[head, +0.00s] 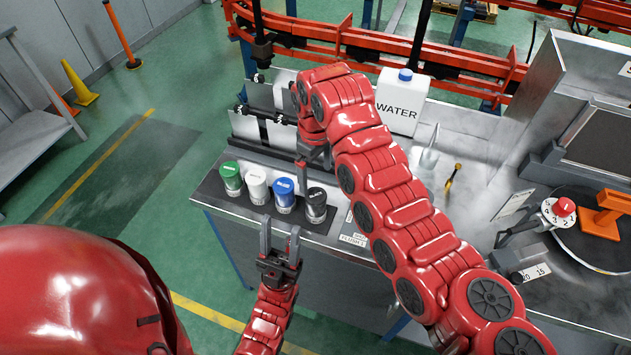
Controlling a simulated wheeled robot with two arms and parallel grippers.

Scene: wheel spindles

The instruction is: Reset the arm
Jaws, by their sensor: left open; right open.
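My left gripper (280,233) is open and empty at the front edge of the steel bench, just below the jars. Its fingers point away from me, toward the jars. My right arm, red and segmented, reaches over the bench from the lower right and bends down. My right gripper (314,160) hangs at its end, behind the row of jars, and is partly hidden by its own wrist. I see nothing held in it. The jars are a green one (231,180), a white one (257,188), a blue one (284,196) and a black one (316,206).
A white WATER container (402,102) stands behind the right arm. A trowel (430,150) and a yellow-handled tool (453,180) lie on the bench. A round plate with a red knob (564,207) is at the right. Orange rails (450,60) run behind. Green floor is open at left.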

